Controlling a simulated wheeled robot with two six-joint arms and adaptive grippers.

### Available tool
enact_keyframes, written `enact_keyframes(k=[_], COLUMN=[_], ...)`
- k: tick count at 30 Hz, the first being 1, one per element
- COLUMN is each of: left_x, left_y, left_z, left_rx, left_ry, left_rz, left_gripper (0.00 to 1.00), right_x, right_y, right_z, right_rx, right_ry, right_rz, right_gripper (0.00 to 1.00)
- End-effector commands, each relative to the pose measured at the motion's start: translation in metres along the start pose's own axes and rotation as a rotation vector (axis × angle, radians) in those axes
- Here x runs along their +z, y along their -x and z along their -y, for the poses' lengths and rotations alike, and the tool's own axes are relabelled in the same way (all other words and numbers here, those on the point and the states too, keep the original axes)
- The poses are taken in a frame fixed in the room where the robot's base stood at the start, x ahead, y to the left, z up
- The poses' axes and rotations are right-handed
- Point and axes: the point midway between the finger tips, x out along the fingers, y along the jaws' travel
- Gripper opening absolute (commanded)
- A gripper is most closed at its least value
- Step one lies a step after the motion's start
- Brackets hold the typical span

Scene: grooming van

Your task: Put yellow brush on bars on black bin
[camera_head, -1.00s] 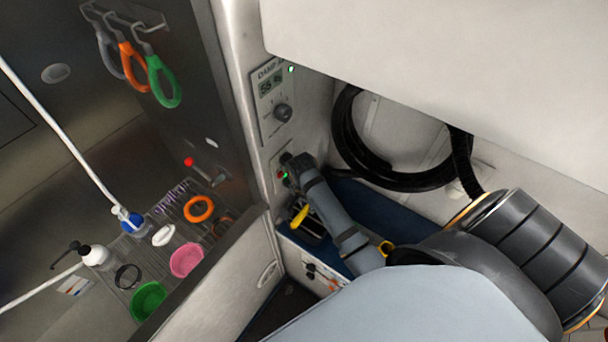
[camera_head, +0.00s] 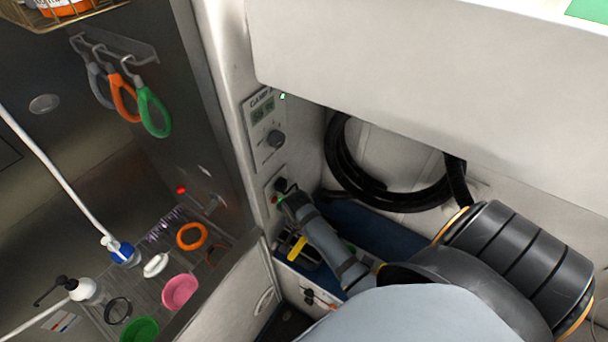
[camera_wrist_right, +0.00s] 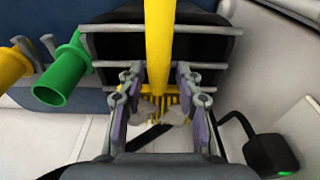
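The yellow brush (camera_wrist_right: 158,40) runs upright through the right wrist view, its bristles at the lower end. It crosses in front of grey bars (camera_wrist_right: 208,65) on the black bin (camera_wrist_right: 203,45). My right gripper (camera_wrist_right: 160,78) has one finger on each side of the brush, with small gaps showing; it looks open. I cannot tell whether the brush rests fully on the bars. In the head view the brush (camera_head: 297,247) shows as a short yellow piece at the black bin (camera_head: 308,261), beside my right arm, which hides the fingers. My left gripper is out of view.
A green tube (camera_wrist_right: 60,80) and a yellow one (camera_wrist_right: 12,66) lie left of the bin. A black device (camera_wrist_right: 270,152) is at the right. A coiled black hose (camera_head: 335,165) hangs behind my arm. A sink tray (camera_head: 150,290) holds bottles and rings.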

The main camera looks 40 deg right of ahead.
Motion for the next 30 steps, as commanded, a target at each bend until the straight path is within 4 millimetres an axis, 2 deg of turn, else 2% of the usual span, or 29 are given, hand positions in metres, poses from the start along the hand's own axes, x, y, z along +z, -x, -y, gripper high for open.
enact_keyframes(k=[4,9,13,24,30], left_x=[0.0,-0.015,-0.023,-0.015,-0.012], left_y=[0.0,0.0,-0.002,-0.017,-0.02], left_z=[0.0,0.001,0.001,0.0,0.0], left_rx=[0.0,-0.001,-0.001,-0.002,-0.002], left_ry=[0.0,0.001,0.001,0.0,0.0], left_rz=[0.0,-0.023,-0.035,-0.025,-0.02], left_gripper=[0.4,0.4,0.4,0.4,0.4], right_x=[0.0,0.0,-0.001,-0.001,-0.001], right_y=[0.0,0.001,0.011,0.097,0.122], right_z=[0.0,0.0,0.001,0.001,0.001], right_rx=[0.001,0.001,-0.003,-0.004,0.0], right_ry=[0.0,0.0,0.0,-0.001,0.0], right_rz=[-0.001,0.0,-0.001,-0.001,0.0], right_gripper=[0.44,0.44,0.44,0.44,0.44])
